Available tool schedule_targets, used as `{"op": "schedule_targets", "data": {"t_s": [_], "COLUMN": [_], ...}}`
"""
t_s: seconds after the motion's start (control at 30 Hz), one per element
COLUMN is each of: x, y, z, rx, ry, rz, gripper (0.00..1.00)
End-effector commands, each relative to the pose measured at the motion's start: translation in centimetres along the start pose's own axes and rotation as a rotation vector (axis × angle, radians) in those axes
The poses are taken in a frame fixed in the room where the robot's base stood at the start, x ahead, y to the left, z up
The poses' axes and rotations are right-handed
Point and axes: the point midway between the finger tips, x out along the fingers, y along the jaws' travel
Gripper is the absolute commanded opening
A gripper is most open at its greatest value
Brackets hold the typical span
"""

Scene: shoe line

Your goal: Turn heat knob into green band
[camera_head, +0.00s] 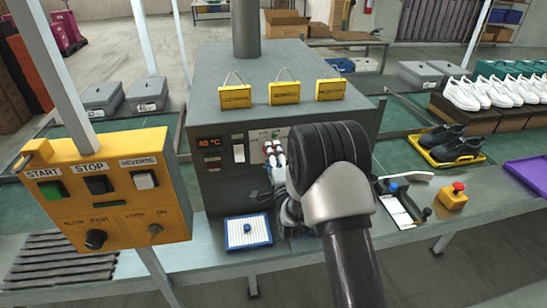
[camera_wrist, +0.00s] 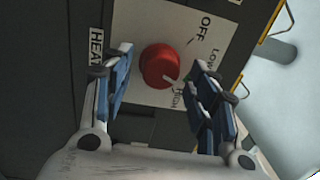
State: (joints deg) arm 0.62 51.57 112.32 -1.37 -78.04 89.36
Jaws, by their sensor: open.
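The red heat knob (camera_wrist: 158,66) sits on a pale plate (camera_wrist: 140,22) marked OFF, Low and HIGH in the wrist view. Its light pointer mark is toward the HIGH label. A HEAT label (camera_wrist: 96,46) is beside the plate. In the head view my gripper (camera_head: 274,158) is at the front of the grey oven (camera_head: 225,190), and my arm hides part of the panel.
A yellow control box (camera_head: 110,190) stands at the left. Yellow tags (camera_head: 283,94) hang on the oven's top edge. A red-topped yellow button box (camera_head: 453,196) is at the right.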

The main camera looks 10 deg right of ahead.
Motion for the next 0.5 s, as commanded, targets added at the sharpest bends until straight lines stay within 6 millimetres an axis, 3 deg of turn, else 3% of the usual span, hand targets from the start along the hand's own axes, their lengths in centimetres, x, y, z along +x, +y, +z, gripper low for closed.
{"op": "schedule_targets", "data": {"t_s": [0.27,0.5], "x": [-0.7,-5.2], "y": [0.1,0.1], "z": [0.0,0.0], "rx": [0.000,0.000], "ry": [0.000,0.000], "rz": [0.002,0.004], "gripper": [0.53,0.53]}}
